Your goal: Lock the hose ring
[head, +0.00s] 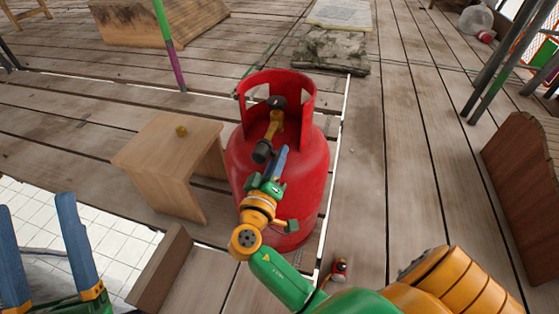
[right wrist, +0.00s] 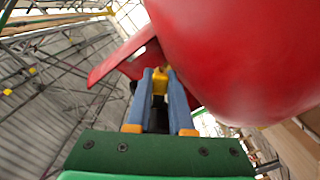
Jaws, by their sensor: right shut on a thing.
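A red gas cylinder (head: 310,190) stands upright on the plank floor, with a cut-out collar around its top. A brass valve (head: 275,122) with a black top sits inside the collar. A dark grey hose ring (head: 263,151) is at the valve's near end. My right gripper (head: 281,153) has its blue fingertips at this ring, at the collar's opening. In the right wrist view the fingers (right wrist: 161,75) are close together with a yellow part showing between them; the grip itself is largely hidden. My left gripper (head: 36,206) is open and empty at lower left, away from the cylinder.
A small wooden bench (head: 158,150) with a yellow piece (head: 181,131) on it stands left of the cylinder. A small red and black object (head: 340,268) lies on the floor near my right arm. Poles (head: 168,45) stand around. Planks to the right are mostly clear.

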